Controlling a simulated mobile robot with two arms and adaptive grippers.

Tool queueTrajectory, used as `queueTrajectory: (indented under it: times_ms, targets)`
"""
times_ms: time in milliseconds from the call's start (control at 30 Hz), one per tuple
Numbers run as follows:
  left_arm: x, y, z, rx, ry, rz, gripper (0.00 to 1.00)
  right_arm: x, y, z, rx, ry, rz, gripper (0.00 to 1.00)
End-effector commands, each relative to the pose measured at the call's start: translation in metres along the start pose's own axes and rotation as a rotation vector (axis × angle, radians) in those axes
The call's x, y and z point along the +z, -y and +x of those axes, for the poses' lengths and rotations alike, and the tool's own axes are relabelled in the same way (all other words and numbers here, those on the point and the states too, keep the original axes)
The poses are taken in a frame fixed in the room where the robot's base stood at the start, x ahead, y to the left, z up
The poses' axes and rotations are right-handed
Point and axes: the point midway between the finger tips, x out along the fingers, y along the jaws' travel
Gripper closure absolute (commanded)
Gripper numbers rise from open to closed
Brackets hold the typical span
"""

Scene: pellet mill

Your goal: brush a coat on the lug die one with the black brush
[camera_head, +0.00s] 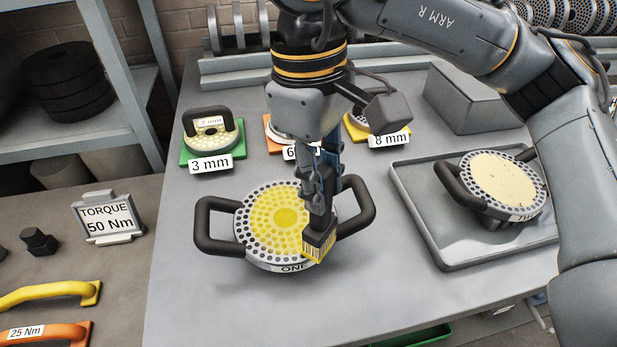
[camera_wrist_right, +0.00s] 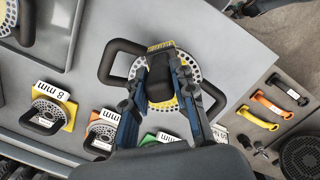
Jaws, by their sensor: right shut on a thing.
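The lug die one (camera_head: 268,222) is a round grey perforated plate with two black side handles, lying flat on the grey table, its front label reading ONE. Bright yellow covers much of its middle; the outer ring of holes is grey. It also shows in the right wrist view (camera_wrist_right: 189,73). My right gripper (camera_head: 322,190) points down over its right part, shut on the black brush (camera_head: 318,229). The brush's yellow bristles are at the die's front right edge; whether they touch is unclear. In the right wrist view the brush (camera_wrist_right: 159,82) sits between the fingers. My left gripper is out of view.
A second lug die (camera_head: 503,184), cream on top, lies tilted in a grey tray (camera_head: 448,262) at the right. Small dies labelled 3 mm (camera_head: 210,140) and 8 mm (camera_head: 372,126) stand behind. A torque sign (camera_head: 107,218) and coloured handles (camera_head: 52,294) are at the left.

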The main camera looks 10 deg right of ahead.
Motion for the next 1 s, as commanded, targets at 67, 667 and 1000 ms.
queueTrajectory:
  times_ms: [67,667,1000]
  targets:
    - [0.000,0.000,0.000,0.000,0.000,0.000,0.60,0.001,-0.001,0.000,0.001,0.000,0.000,1.00]
    - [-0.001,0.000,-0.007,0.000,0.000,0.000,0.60,-0.013,-0.014,-0.003,-0.002,0.000,0.001,1.00]
    - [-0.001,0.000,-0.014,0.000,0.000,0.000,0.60,-0.030,-0.031,-0.005,-0.002,0.000,0.001,1.00]
